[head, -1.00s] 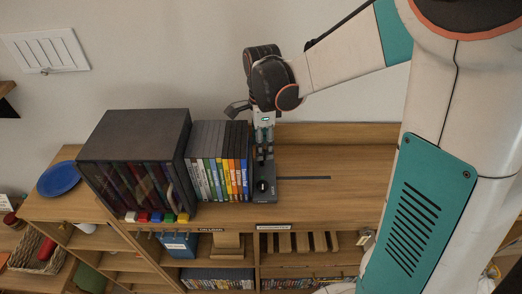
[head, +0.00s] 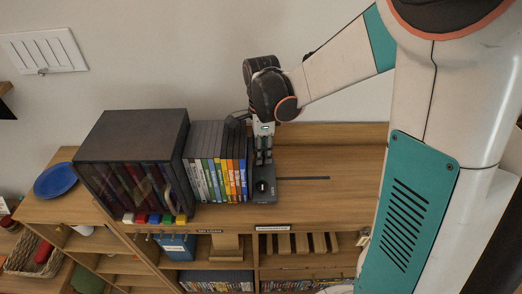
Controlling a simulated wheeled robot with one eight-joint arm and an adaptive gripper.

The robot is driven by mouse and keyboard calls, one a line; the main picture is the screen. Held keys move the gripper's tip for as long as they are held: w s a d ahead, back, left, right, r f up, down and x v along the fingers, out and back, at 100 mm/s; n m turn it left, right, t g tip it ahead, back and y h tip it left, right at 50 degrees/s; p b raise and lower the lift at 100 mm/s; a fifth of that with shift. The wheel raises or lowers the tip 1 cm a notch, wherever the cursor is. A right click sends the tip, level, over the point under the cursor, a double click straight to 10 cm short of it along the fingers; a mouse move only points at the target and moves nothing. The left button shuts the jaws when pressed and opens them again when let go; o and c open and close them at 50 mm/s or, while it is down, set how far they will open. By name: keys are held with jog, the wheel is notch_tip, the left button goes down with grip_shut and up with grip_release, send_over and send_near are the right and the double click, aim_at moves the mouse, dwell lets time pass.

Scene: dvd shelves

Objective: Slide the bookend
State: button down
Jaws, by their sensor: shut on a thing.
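The bookend (head: 263,188) is a dark grey piece with a flat base and a round black knob. It stands on the wooden shelf top at the right end of a row of DVD cases (head: 222,178). The cases stand upright with coloured spines, close against its left side. My gripper (head: 263,160) points down over the bookend and is shut on its upper part. The exact finger contact is small and partly hidden.
A dark cabinet (head: 130,150) with a clear front stands left of the cases, with small coloured blocks before it. A blue plate (head: 55,180) lies at the far left. The shelf top (head: 340,205) right of the bookend is clear, apart from a thin dark strip (head: 303,178).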

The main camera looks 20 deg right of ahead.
jog(key=s+d, duration=0.1)
jog(key=d, duration=0.2)
jog(key=s+d, duration=0.1)
jog(key=d, duration=0.2)
jog(key=s+d, duration=0.1)
jog(key=d, duration=0.3)
jog(key=shift+s+d, duration=0.1)
jog(key=c, duration=1.3)
grip_release()
notch_tip(320, 180, up, 12)
jog(key=shift+w, duration=0.25)
